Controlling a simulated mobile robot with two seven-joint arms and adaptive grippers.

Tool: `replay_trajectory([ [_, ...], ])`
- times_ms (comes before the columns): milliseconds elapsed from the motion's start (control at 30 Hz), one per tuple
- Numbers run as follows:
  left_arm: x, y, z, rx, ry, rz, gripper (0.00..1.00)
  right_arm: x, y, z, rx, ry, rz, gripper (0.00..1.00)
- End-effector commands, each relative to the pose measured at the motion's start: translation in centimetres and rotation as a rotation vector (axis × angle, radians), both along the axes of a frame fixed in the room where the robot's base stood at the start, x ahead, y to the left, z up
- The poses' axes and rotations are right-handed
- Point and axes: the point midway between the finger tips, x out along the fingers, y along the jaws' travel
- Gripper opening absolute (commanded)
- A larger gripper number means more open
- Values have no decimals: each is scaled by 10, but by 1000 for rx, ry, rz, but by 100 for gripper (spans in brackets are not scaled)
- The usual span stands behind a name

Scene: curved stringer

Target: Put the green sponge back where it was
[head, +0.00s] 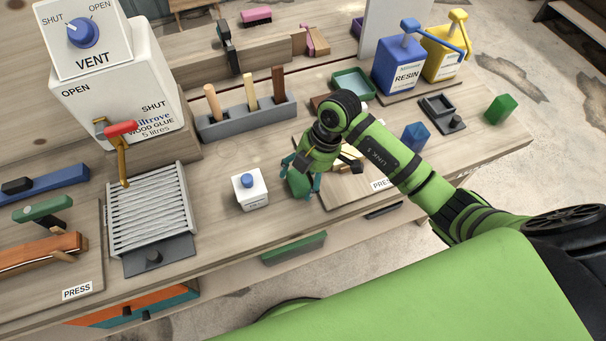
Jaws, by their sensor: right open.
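My right gripper (301,178) reaches down over the middle of the bench, with its teal fingers open. A dark green block (298,185) shows between and just below the fingers, partly covered by them. I cannot tell whether the fingers touch it. Another green block (500,109) stands alone near the bench's right end. Both look plain, and I cannot tell for sure which is the sponge. My left gripper is not in view.
A white box with a blue knob (250,190) stands just left of the gripper. Behind are a grey holder with wooden handles (246,117) and a green tray (352,84). A board marked PRESS (340,197) lies under my arm. A blue block (415,137) is right of it.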

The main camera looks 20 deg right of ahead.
Motion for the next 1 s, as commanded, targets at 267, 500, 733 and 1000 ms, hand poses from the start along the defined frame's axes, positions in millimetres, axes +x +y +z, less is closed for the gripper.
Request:
replay_trajectory([
  [267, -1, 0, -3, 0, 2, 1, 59, 1, -4, 13, -1, -5, -1, 76],
  [500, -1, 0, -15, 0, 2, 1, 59, 2, -21, 60, -1, -9, 0, 76],
  [733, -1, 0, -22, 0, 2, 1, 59, 1, -34, 100, -1, -4, -1, 76],
  [1000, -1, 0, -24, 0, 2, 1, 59, -1, -39, 117, 0, 0, 0, 76],
])
